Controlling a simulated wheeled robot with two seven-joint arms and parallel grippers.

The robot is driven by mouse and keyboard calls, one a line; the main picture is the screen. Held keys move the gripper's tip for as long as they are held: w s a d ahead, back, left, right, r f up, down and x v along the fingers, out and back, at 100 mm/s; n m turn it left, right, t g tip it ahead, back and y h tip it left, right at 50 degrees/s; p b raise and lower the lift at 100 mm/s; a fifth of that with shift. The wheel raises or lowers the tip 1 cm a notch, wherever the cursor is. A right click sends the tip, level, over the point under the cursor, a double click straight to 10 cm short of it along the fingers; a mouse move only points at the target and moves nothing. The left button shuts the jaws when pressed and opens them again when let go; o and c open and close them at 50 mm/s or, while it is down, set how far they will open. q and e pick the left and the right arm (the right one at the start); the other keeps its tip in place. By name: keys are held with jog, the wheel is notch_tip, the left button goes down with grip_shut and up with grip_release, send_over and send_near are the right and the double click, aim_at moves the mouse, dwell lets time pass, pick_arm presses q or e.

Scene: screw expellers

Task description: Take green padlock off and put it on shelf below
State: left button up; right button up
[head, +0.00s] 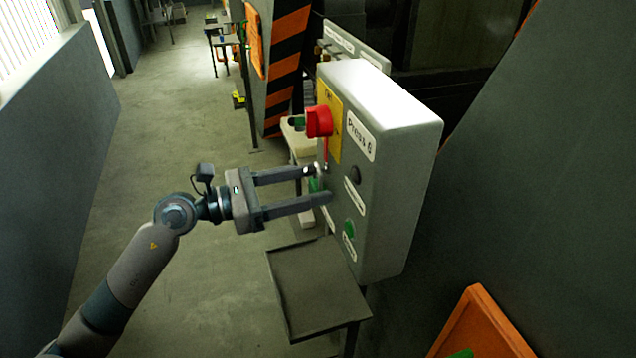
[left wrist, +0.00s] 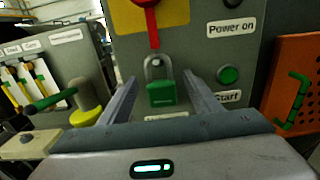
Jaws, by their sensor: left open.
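The green padlock (left wrist: 161,93) hangs upright by its grey shackle below a red switch lever on the grey control box (head: 400,190). In the head view only a small green part of the padlock (head: 314,185) shows between my fingers. My left gripper (head: 317,184) is open at the box's front, one finger on each side of the padlock; in the left wrist view the fingers (left wrist: 160,79) flank it with visible gaps. The dark grey shelf (head: 315,290) is below the box, with a bare top. My right gripper is not in view.
The red switch (head: 318,121) sticks out above the padlock. A green start button (left wrist: 228,75) is to its right. Another panel with handles (left wrist: 60,65) stands at the left in the wrist view. An orange board (head: 482,328) is at the lower right. The floor left of the box is clear.

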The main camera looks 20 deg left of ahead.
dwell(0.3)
pick_arm(q)
jog(key=c, duration=1.2)
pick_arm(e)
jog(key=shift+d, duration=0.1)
pick_arm(q)
jog(key=shift+r, duration=0.1)
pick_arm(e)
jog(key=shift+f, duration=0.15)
